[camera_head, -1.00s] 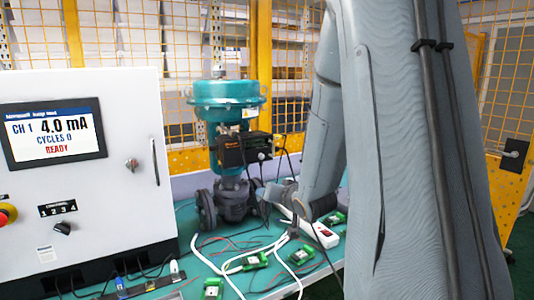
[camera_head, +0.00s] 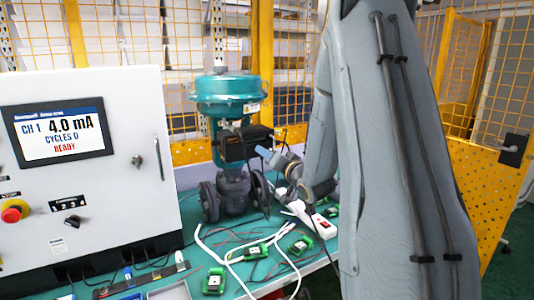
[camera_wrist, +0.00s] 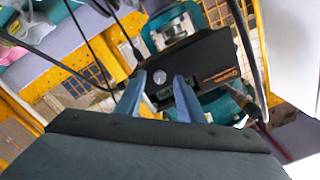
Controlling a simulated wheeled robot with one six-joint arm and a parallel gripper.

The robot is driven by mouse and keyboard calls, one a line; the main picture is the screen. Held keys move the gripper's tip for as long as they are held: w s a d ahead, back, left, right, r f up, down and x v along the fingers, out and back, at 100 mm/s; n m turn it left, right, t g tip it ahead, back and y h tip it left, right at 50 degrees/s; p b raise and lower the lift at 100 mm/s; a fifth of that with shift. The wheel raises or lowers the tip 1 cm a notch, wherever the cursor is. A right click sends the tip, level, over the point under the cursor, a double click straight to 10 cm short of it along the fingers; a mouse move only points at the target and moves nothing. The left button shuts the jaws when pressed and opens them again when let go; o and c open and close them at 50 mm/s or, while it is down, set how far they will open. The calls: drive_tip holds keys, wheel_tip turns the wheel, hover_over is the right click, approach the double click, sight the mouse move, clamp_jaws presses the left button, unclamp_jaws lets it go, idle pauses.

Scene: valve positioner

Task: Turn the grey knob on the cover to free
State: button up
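The black positioner (camera_head: 232,148) is mounted on the teal valve (camera_head: 226,92), in the middle of the head view. In the wrist view its black cover (camera_wrist: 212,68) fills the upper middle, tilted in the picture. A small round grey knob (camera_wrist: 159,76) shows on that cover, between and beyond my fingertips. My gripper (camera_wrist: 160,82) is open, its two blue fingers apart with nothing visible between them. In the head view my gripper (camera_head: 268,157) is just right of the positioner. I cannot tell whether a fingertip touches the cover.
A white control cabinet (camera_head: 130,110) stands at the left; its screen (camera_head: 62,130) reads CH 1 4.0 mA, CYCLES 0, READY. Green circuit boards (camera_head: 214,282), white cable and a power strip (camera_head: 318,223) lie on the teal bench. Dark cables hang near the positioner. Yellow mesh fencing (camera_head: 290,75) is behind.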

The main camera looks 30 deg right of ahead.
drive_tip(key=shift+w, duration=0.2)
clamp_jaws()
